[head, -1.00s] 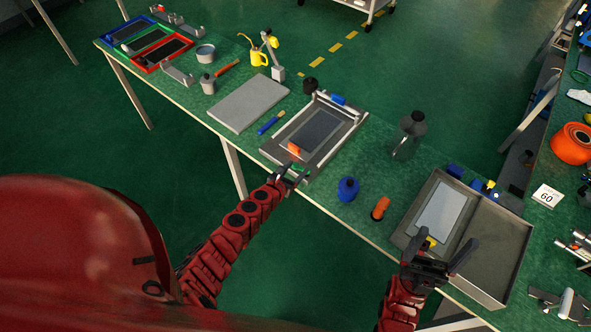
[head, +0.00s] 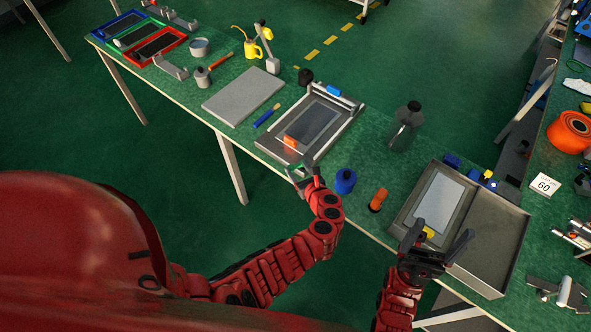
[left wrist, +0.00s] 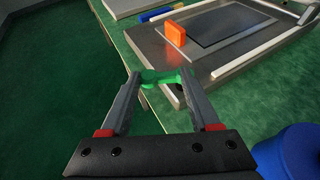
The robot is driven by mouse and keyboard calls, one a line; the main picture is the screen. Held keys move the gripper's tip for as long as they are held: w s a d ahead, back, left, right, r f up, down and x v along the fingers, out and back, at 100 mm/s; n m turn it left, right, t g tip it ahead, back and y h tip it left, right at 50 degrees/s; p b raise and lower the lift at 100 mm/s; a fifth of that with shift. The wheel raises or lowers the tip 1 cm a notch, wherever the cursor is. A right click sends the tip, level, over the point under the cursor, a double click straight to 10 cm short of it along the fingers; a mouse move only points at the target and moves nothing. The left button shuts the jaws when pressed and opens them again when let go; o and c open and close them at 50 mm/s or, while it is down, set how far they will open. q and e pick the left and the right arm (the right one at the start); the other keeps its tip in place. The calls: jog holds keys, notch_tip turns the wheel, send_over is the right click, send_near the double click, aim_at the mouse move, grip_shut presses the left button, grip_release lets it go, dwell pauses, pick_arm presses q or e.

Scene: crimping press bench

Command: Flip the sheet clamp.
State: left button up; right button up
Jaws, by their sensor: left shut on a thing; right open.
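A grey fixture (head: 325,146) with a dark flat panel (head: 312,122) lies on the bench. An orange block (head: 290,141) stands near its front corner and also shows in the left wrist view (left wrist: 175,33). My left gripper (head: 301,170) is at the bench's front edge, just in front of the fixture. Its fingers are shut on a green piece (left wrist: 160,77), which spans between the fingertips. I cannot tell whether this piece is the sheet clamp or whether it is joined to the fixture. My right gripper (head: 440,233) is open and empty above the front of a grey tray.
A blue pot (head: 345,181) and an orange cylinder (head: 378,200) stand right of my left gripper. A dark bottle (head: 405,128) stands behind them. The grey tray (head: 490,262) holds a pale panel (head: 439,202). A flat grey slab (head: 243,95) and a blue-handled tool (head: 266,116) lie left of the fixture.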

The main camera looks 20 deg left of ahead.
pick_arm(q)
jog(key=shift+d+n+g+y+b, duration=0.3)
jog(key=shift+n+g+y+b, duration=0.3)
jog(key=shift+n+g+b, duration=0.2)
jog(key=shift+d+n+g+y+b, duration=0.3)
jog(key=shift+n+g+y+b, duration=0.3)
jog(key=shift+n+g+b, duration=0.25)
jog(key=o, duration=1.4)
jog(key=shift+c, duration=0.2)
